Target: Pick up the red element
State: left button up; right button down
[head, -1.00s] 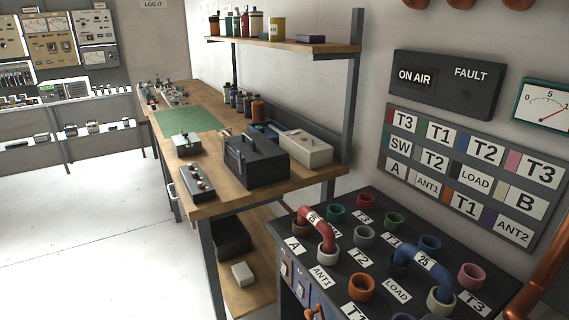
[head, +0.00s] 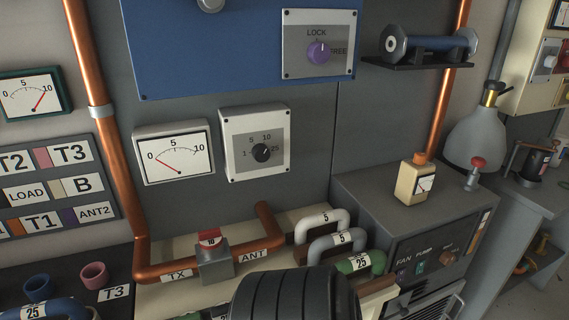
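The red element (head: 210,237) sits in the top of a grey metal block (head: 215,263) on the copper line, between the TX and ANT labels. Its face carries a small label that looks like 10. The block stands on a cream bench top (head: 185,297), in front of a grey wall panel. Neither of my grippers is in view, so nothing is seen near the element.
Copper pipe (head: 112,150) rises left of the block. White and grey handles marked 5 (head: 322,220) and a green one marked 25 (head: 360,262) lie to the right. A large black ribbed shape (head: 293,297) covers the front. A grey cabinet (head: 400,215) stands at right.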

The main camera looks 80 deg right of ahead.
aim_at(210, 239)
jog(key=z, duration=2)
jog(key=l+u, duration=0.1)
jog(key=l, duration=0.3)
jog(key=k, duration=0.05)
